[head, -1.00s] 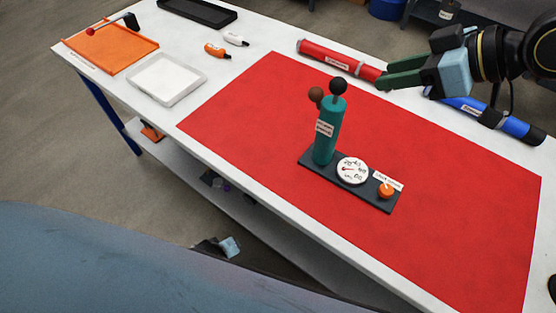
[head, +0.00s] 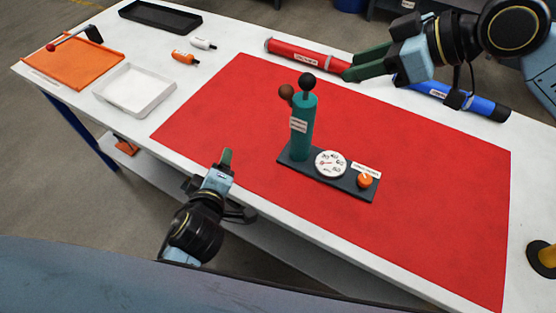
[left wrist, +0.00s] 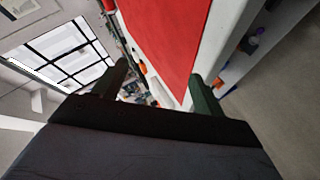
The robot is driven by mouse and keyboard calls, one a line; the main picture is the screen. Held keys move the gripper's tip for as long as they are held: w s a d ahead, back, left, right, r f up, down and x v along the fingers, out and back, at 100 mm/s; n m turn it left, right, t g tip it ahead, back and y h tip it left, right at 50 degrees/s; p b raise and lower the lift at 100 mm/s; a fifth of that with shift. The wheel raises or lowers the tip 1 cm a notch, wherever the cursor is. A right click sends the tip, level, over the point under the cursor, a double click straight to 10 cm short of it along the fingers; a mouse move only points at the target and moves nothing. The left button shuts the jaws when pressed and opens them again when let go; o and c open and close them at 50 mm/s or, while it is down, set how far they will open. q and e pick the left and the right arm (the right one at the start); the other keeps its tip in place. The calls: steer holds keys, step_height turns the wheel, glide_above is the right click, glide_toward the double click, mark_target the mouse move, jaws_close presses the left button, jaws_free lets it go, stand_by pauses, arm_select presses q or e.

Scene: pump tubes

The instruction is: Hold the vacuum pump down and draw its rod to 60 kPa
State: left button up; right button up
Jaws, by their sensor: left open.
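The vacuum pump stands upright on the red mat (head: 400,210). The dial's reading is too small to tell. My left gripper (head: 227,158) is left of the pump at the table's front edge, apart from it; its fingers are spread and empty in the left wrist view (left wrist: 160,85). My right gripper (head: 352,69) is behind the pump; its finger gap is unclear.
A red tube (head: 300,53) and a blue tube (head: 465,98) lie along the back edge near my right gripper. An orange tray (head: 75,65), white tray (head: 135,90), black tray (head: 160,16) and two small bottles are at the left. The mat around the pump is clear.

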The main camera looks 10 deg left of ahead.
mark_target(306, 120)
arm_select(q)
steer(key=w+d+r+m+t+h, duration=0.1)
steer(key=d+r+m+t+h, duration=0.2)
steer(key=d+m, duration=0.5)
steer(key=w+d+r+m+t+h, duration=0.1)
steer(key=d+r+m+h, duration=0.1)
steer(key=d+m+h, duration=0.55)
steer(key=w, duration=0.4)
steer(key=w+d+m+y, duration=0.1)
steer(key=w, duration=0.3)
steer(key=w+m+y, duration=0.1)
steer(key=w, duration=0.3)
steer(key=shift+w+d+r+y, duration=0.1)
steer(key=shift+d+r+y, duration=0.05)
steer(key=shift+d+y, duration=0.15)
